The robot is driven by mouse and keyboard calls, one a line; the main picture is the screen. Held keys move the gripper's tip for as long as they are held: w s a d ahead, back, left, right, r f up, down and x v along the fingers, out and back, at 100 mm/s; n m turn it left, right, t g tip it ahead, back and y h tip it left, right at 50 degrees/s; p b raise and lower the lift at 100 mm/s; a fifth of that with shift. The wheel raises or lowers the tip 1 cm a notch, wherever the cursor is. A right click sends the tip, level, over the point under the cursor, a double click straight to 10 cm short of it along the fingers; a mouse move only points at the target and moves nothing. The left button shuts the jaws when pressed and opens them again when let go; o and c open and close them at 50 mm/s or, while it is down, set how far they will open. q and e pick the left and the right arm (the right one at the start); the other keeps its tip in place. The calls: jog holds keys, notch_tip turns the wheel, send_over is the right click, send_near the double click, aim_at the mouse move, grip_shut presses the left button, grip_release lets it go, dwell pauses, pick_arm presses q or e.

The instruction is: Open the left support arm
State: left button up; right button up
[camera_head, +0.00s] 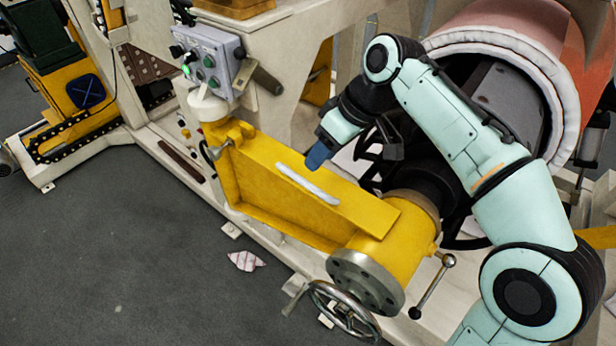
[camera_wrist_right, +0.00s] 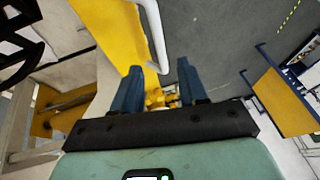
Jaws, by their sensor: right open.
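The left support arm is a long yellow beam (camera_head: 270,190) between a white-capped post (camera_head: 208,106) and a yellow hub with a grey flange (camera_head: 365,280). A white bar handle (camera_head: 307,184) runs along its top face. My right gripper (camera_head: 316,160), with blue fingers, is just above and behind the handle's right part. In the right wrist view the fingers (camera_wrist_right: 160,68) are apart with nothing held. There the white handle (camera_wrist_right: 154,30) ends between the fingertips in the picture, beside the yellow beam (camera_wrist_right: 108,28). I cannot tell whether they touch. My left gripper is not in view.
A control box with buttons (camera_head: 207,60) stands above the post. A handwheel (camera_head: 343,312) and a ball-ended lever (camera_head: 433,285) sit by the hub. A large copper roll (camera_head: 570,50) is behind my right arm. The grey floor (camera_head: 120,250) at left is mostly clear.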

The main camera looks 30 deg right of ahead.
aim_at(304, 180)
jog(key=b+x, duration=0.1)
jog(key=x, duration=0.7)
grip_shut()
